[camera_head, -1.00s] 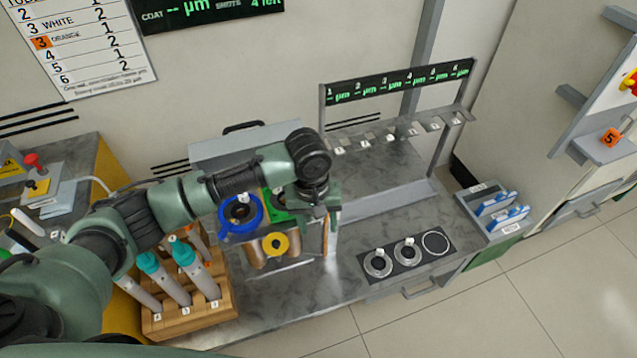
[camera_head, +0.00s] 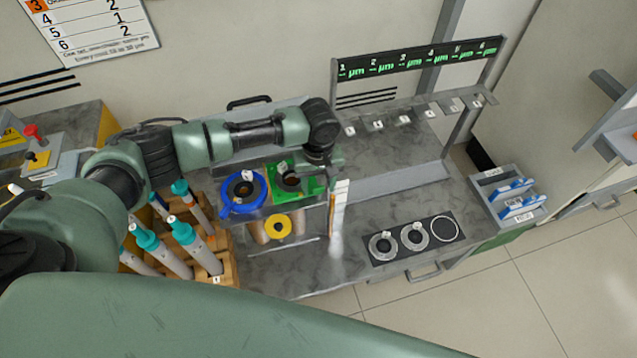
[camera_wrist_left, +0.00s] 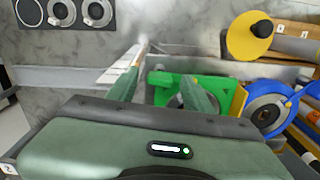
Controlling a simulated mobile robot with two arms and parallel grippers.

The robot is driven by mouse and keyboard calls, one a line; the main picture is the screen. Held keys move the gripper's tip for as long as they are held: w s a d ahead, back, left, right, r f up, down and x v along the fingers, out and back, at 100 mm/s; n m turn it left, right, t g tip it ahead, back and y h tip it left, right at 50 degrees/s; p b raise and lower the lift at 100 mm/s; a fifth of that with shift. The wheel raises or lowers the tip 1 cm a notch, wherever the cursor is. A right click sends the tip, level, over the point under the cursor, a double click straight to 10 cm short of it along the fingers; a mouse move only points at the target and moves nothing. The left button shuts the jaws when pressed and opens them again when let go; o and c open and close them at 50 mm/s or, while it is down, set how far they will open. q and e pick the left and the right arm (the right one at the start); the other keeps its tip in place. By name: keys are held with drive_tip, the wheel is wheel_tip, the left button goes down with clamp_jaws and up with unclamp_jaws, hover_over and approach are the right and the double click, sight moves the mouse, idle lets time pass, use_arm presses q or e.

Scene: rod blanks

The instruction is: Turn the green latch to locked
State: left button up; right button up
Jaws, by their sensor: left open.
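The green latch (camera_head: 309,185) is a green plate around a dark round opening, just right of a blue ring (camera_head: 242,207) on the bench fixture. My left gripper (camera_head: 324,168) is above the latch's right side, pointing down. In the left wrist view, the open left fingers (camera_wrist_left: 160,92) straddle part of the green latch (camera_wrist_left: 212,83), with no clear contact visible. A yellow piece (camera_wrist_left: 239,101) sits at the green plate's edge, beside the blue ring (camera_wrist_left: 270,112). The lock marking cannot be read. My right gripper is not in view.
A white upright strip (camera_head: 339,205) stands close right of the latch. A yellow disc (camera_head: 278,226) is on the fixture's front. A wooden rack (camera_head: 222,268) with capped tubes stands at left. A dark plate with rings (camera_head: 413,238) lies to the right.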

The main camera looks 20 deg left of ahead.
use_arm(q)
drive_tip(key=c, duration=1)
clamp_jaws()
drive_tip(key=shift+r+m+p, duration=0.15)
drive_tip(key=shift+m+p, duration=0.45)
drive_tip(key=shift+p, duration=0.2)
drive_tip(key=shift+m+p, duration=0.95)
drive_tip(key=shift+m, duration=0.25)
drive_tip(key=m+p, duration=0.1)
drive_tip(key=m, duration=0.2)
drive_tip(key=shift+p, duration=0.35)
drive_tip(key=shift+m+p, duration=0.4)
drive_tip(key=shift+m, duration=0.7)
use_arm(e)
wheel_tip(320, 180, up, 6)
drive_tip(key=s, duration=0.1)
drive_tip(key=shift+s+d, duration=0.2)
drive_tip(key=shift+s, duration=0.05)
use_arm(q)
drive_tip(key=o, duration=1)
unclamp_jaws()
